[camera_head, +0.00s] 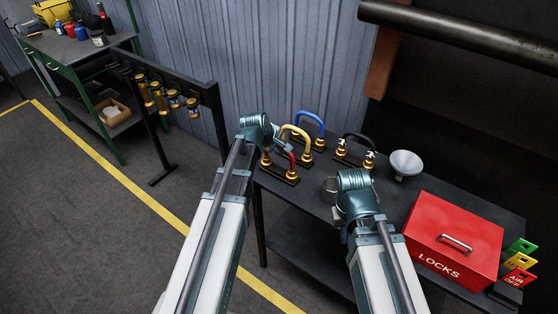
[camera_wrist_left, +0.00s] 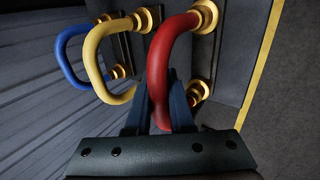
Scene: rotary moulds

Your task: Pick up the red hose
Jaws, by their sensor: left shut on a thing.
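The red hose (camera_head: 291,160) is a stiff arch with brass end fittings on a dark base plate, at the left end of the dark bench. In the left wrist view the red hose (camera_wrist_left: 166,65) runs down between the fingers of my left gripper (camera_wrist_left: 160,108), which is shut on it. Both ends of the hose are still at their brass fittings. In the head view, my left wrist hides part of the hose. My right gripper (camera_head: 354,184) is over the bench, right of the hoses; its fingers are hidden by its wrist.
A yellow hose (camera_head: 296,129) and a blue hose (camera_head: 312,118) stand close beside the red one. A black hose (camera_head: 357,138), a pale funnel (camera_head: 405,164) and a red lock box (camera_head: 453,240) are farther right. A rack with brass fittings (camera_head: 172,100) stands left.

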